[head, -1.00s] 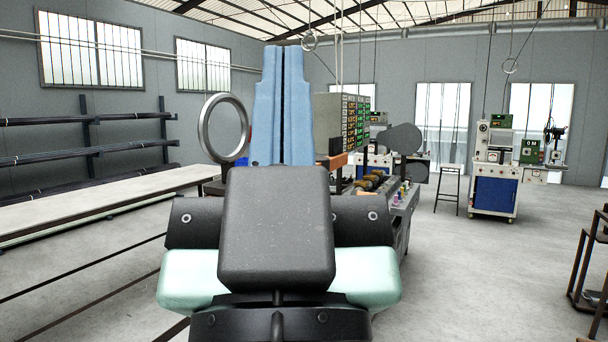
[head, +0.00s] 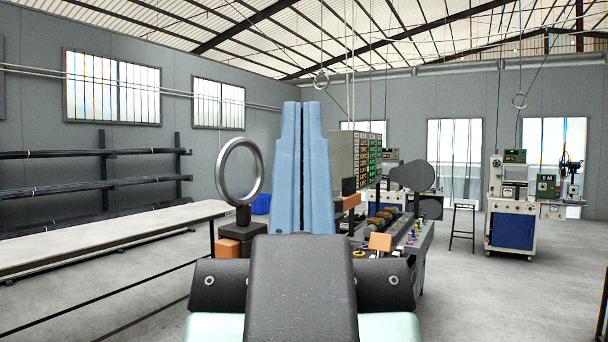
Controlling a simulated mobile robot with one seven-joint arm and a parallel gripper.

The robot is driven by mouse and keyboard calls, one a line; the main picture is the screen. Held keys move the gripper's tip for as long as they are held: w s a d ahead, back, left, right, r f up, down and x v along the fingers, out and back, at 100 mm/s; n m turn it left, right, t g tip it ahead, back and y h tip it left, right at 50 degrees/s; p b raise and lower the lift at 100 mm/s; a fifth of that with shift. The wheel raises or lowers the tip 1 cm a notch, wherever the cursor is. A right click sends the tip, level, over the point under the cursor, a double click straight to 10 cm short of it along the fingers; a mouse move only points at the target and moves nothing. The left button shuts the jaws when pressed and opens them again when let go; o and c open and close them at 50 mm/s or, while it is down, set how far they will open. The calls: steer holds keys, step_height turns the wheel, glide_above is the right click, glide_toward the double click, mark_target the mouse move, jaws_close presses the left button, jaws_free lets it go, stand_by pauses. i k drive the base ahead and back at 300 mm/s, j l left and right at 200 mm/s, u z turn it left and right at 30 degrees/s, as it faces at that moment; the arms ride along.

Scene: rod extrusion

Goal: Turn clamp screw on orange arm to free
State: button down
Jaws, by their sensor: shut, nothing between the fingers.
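My gripper (head: 303,110) stands in the middle of the head view, its two long light-blue fingers upright side by side with only a thin dark seam between them. It is shut and empty. Orange parts show on the machine behind it: a block (head: 348,202) just right of the fingers and a small plate (head: 380,242) lower right. An orange block (head: 243,231) sits left of the fingers. I cannot tell which is the orange arm. No clamp screw can be made out; my arm hides part of the machine.
A steel ring (head: 221,172) stands left of the fingers. A long pale bench (head: 110,240) runs along the left, with bar racks (head: 103,188) behind. A gauge panel (head: 345,155) stands behind the machine (head: 415,242). A stool (head: 464,228) and blue-doored cabinet (head: 513,231) stand right. The right floor is open.

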mark_target(339, 217)
steer(key=i+l+u, duration=0.1)
steer(key=i+l, duration=0.25)
steer(key=i, duration=0.15)
steer(key=i+l+u, duration=0.1)
steer(key=i+l, duration=0.25)
steer(key=i, duration=0.15)
